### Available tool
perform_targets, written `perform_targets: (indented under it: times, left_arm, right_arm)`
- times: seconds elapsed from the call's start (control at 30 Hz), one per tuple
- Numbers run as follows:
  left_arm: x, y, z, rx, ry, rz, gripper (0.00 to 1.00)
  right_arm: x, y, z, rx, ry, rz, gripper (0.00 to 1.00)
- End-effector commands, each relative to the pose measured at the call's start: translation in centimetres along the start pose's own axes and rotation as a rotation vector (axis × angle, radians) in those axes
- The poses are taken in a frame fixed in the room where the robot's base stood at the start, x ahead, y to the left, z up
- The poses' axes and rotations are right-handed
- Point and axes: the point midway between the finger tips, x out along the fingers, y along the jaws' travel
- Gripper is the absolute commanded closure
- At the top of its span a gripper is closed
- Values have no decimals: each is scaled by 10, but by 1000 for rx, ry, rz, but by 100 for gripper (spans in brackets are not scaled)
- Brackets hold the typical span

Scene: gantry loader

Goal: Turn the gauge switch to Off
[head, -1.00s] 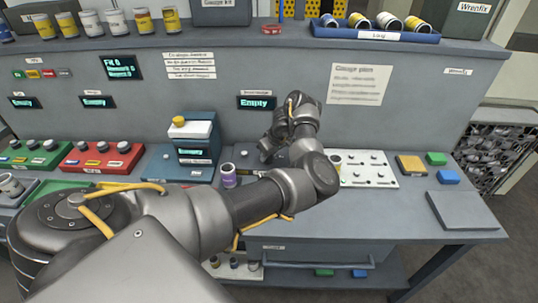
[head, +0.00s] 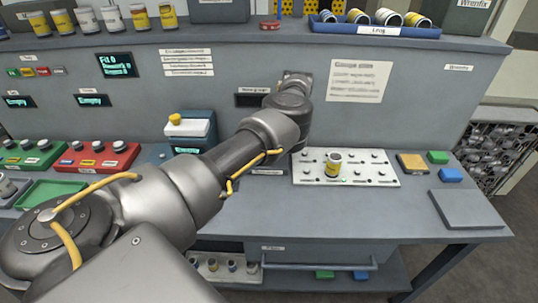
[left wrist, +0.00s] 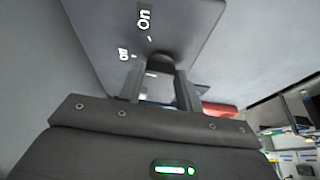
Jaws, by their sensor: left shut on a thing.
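The gauge switch shows in the left wrist view as a dark round knob (left wrist: 160,62) on a grey plate (left wrist: 185,25) marked "On" and "Off". My left gripper (left wrist: 160,74) has one finger on each side of the knob and is shut on it. The knob's pointer is hidden, so I cannot tell which mark it faces. In the head view my left wrist reaches the upright panel and hides the switch and fingers. The gauge display (head: 252,100) beside my wrist is dark. My right gripper is not in view.
A white pegged plate (head: 380,172) with a yellow-banded can (head: 333,165) lies right of my wrist. A white-topped box (head: 188,127) with a yellow knob stands behind my forearm. Red (head: 97,157) and green button boxes sit at the left. The bench's right side holds small blocks.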

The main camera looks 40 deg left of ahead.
Motion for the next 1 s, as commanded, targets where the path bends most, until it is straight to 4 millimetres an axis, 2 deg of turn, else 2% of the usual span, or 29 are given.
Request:
perform_targets:
  times: [0.2,0.7,0.73,0.9,1.0]
  left_arm:
    - [1,1,0,-56,-2,-23,88]
    - [1,0,0,-74,0,-32,88]
    - [1,0,0,-74,0,-32,64]
    - [1,0,0,-73,0,-31,44]
    - [0,0,0,-73,0,-31,44]
  right_arm:
    - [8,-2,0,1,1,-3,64]
    - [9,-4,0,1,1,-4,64]
    - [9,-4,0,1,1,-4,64]
    - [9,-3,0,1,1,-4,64]
    - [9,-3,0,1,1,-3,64]
